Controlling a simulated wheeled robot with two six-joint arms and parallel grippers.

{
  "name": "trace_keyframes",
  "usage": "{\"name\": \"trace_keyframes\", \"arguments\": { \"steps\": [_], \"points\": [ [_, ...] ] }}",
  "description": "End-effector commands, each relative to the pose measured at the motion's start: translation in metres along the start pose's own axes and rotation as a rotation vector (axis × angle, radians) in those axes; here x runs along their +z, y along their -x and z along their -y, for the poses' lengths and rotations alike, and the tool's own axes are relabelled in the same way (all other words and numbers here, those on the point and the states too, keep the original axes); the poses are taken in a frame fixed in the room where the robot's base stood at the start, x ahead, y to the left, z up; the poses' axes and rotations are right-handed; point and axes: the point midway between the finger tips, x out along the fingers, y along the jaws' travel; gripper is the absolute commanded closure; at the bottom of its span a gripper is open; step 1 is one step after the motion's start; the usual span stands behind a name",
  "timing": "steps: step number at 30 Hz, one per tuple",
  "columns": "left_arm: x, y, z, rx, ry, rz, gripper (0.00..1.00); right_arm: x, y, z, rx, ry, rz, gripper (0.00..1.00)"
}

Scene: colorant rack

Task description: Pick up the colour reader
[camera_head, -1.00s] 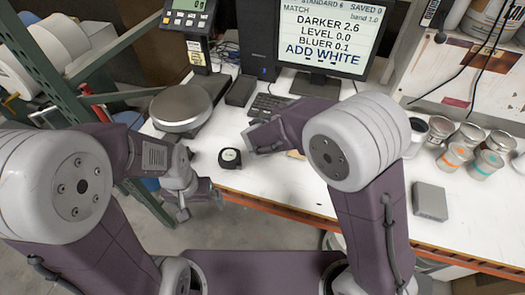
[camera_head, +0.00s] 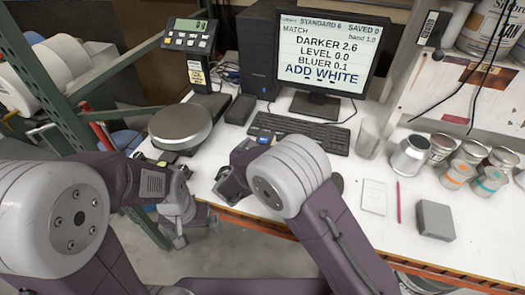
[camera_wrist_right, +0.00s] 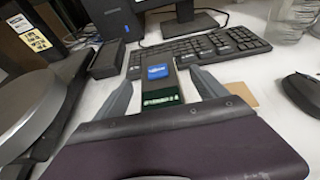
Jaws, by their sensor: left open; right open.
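The colour reader looks to be the dark handheld device (camera_head: 265,136) with a blue screen, lying on the white bench in front of the keyboard. In the right wrist view the device (camera_wrist_right: 160,84) shows its blue screen and a green label, between the two spread fingers of my right gripper (camera_wrist_right: 163,90). The fingers look apart from it. In the head view my right gripper (camera_head: 247,150) is just in front of the device, partly hidden by its own wrist. My left gripper (camera_head: 198,232) is open and empty, low beyond the bench's front edge.
The keyboard (camera_head: 305,133) and monitor (camera_head: 325,50) stand behind the device. A round scale (camera_head: 180,125) is left. A mouse (camera_wrist_right: 303,90), white card (camera_head: 374,197), pink pen (camera_head: 399,203), grey box (camera_head: 435,220) and several cans lie right.

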Motion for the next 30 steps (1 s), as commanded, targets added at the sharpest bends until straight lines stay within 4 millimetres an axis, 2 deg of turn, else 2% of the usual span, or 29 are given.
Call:
{"name": "trace_keyframes", "arguments": {
  "steps": [3, 10, 11, 19, 30],
  "points": [
    [0.000, 0.003, 0.000, 0.000, 0.000, 0.000, 0.00, 0.001, -0.015, 0.000, -0.002, 0.000, 0.001, 0.18],
    [0.000, 0.002, 0.000, 0.000, 0.000, 0.000, 0.00, 0.001, -0.018, 0.000, 0.000, -0.001, 0.001, 0.18],
    [0.000, 0.002, 0.000, 0.000, 0.000, 0.000, 0.00, 0.001, -0.018, 0.000, 0.000, -0.001, 0.001, 0.24],
    [0.000, 0.002, 0.000, 0.000, 0.000, 0.000, 0.00, 0.001, -0.018, 0.000, 0.000, -0.001, 0.001, 0.99],
    [0.000, 0.002, 0.000, 0.000, 0.000, 0.000, 0.00, 0.005, -0.016, -0.001, 0.001, -0.003, 0.004, 1.00]
  ]
}}
